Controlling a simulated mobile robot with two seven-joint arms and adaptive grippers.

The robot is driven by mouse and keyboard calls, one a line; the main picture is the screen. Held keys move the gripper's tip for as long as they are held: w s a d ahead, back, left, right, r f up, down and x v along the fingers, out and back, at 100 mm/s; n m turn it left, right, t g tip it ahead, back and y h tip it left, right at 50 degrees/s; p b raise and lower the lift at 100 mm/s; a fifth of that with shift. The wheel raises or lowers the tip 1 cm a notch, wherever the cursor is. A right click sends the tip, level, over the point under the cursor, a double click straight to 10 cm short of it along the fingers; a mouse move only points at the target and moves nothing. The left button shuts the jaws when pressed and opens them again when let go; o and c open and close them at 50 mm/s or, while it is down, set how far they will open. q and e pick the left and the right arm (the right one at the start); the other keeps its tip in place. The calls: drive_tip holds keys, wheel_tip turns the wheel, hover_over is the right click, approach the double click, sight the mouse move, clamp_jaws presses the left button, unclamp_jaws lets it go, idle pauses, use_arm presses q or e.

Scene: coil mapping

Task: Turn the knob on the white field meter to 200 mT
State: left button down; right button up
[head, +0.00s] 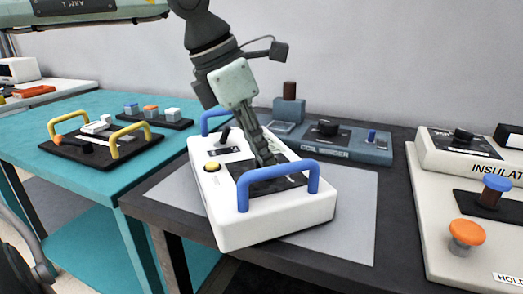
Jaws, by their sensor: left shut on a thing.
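The white field meter (285,228) sits on a grey mat on the dark bench, with blue handles at its near and far ends. My left gripper (266,161) reaches down onto the meter's top from above. Its fingers are shut on the knob, which they hide. The knob's pointer and the scale marks cannot be read. A yellow button (212,166) and a small black lever-like part (224,134) show on the meter's left side. My right gripper is not in view.
The near blue handle (278,171) stands close in front of my fingers. A blue-grey coil winder (345,143) stands behind the meter. A pale insulation unit (450,228) is at right. A black tray (84,158) with yellow handles lies on the teal table.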

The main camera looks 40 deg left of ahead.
use_arm(q)
drive_tip(key=shift+w+a+r+m+g+h+p, duration=0.15)
drive_tip(key=shift+m+g+h+p, duration=0.2)
drive_tip(key=shift+m, duration=0.65)
drive_tip(key=m+g+h+p, duration=0.1)
drive_tip(key=m, duration=0.2)
drive_tip(key=shift+m+p, duration=0.3)
drive_tip(key=shift+p, duration=0.1)
drive_tip(key=shift+w+m+g+p, duration=0.15)
drive_tip(key=shift+m+g+p, duration=0.45)
drive_tip(key=shift+m, duration=1.2)
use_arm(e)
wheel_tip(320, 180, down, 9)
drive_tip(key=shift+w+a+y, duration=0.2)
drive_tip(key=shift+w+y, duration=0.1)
use_arm(q)
drive_tip(key=c, duration=1.6)
unclamp_jaws()
